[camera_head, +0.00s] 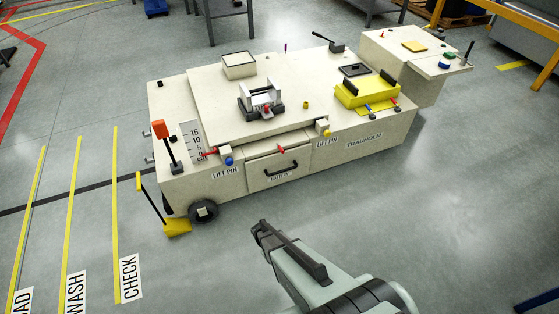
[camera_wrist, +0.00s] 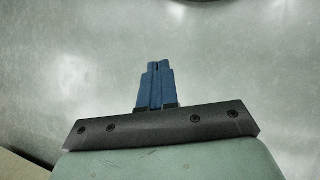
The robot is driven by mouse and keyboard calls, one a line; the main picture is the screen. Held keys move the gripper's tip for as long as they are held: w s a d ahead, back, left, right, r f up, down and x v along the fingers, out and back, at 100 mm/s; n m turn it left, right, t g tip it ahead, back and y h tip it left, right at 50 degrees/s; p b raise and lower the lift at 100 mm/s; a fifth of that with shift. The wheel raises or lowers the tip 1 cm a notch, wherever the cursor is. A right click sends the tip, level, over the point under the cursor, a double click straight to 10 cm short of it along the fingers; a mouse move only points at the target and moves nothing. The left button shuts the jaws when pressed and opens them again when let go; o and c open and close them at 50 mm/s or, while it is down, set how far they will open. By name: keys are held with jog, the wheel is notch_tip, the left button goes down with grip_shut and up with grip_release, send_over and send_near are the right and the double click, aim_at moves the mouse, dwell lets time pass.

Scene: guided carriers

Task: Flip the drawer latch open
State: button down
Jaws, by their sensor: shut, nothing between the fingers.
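Drawer and latch are not in the wrist view.
The cream carrier (camera_head: 180,192) has lift pins with a blue knob (camera_head: 229,161) and a yellow knob (camera_head: 327,133) on either side of the drawer. A yellow-footed lever (camera_head: 177,227) stands at its left end. The floor in front is clear.

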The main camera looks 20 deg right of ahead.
jog(key=w+d+f+n+t+h, duration=0.1)
jog(key=w+d+f+n+h, duration=0.25)
jog(key=w, duration=0.65)
jog(key=w+d+f+n+t+h, duration=0.15)
jog(key=w+d+h, duration=0.3)
jog(key=w, duration=0.55)
jog(key=w+d+f+n+t+h, duration=0.1)
jog(key=w+d+f+n+h, duration=0.25)
jog(key=w, duration=0.65)
jog(key=w+d+r+n+t+h, duration=0.1)
jog(key=w+r+n+t+h, duration=0.3)
jog(key=w+n, duration=0.5)
jog(key=w+a+r+n+t+h, duration=0.3)
jog(key=w+r+n+t+h, duration=0.1)
jog(key=w+r+n, duration=0.1)
jog(key=shift+w+r+n+h, duration=0.3)
jog(key=shift+r+n+h, duration=0.1)
jog(key=shift+n, duration=0.25)
